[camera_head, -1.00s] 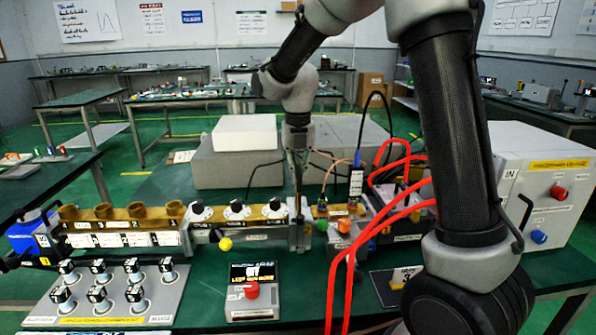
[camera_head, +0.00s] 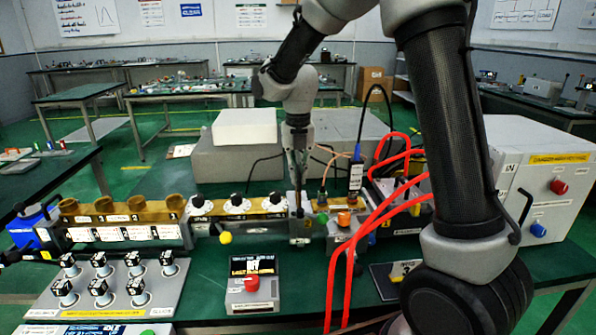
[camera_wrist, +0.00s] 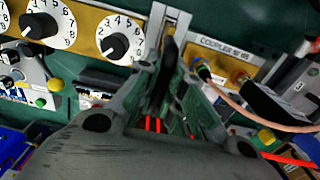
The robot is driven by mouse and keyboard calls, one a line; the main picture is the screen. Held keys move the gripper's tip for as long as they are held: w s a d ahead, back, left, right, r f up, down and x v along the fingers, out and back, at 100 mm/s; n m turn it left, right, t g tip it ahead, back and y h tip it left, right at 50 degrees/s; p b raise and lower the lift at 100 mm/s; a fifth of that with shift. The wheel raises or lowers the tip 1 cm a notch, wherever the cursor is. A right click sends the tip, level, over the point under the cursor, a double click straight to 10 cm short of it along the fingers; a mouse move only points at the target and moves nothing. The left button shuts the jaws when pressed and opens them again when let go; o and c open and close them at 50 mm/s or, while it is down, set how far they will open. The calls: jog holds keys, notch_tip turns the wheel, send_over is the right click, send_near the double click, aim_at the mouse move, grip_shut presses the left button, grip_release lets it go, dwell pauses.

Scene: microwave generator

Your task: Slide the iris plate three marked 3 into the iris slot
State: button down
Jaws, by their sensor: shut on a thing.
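My gripper (camera_head: 298,176) points down over the iris slot block (camera_head: 300,230), in the middle of the brass waveguide row. It is shut on a thin dark plate (camera_wrist: 163,78), seen edge-on between the fingers in the wrist view. I take this as the iris plate; its 3 marking is not readable. In the wrist view, the gripper (camera_wrist: 168,60) has its fingertips close to the metal slot (camera_wrist: 172,18). The fingers hide the plate's lower edge, so I cannot tell how far it is in the slot.
White dials (camera_head: 237,205) stand left of the slot, and a coupler with cables (camera_head: 355,178) right of it. Red hoses (camera_head: 340,265) loop beside my arm. A red-button box (camera_head: 252,284) and a panel of black knobs (camera_head: 110,285) lie in front.

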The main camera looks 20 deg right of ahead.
aim_at(298, 190)
jog(key=shift+f, duration=2.9)
jog(key=c, duration=1.5)
grip_release()
jog(key=shift+o, duration=0.2)
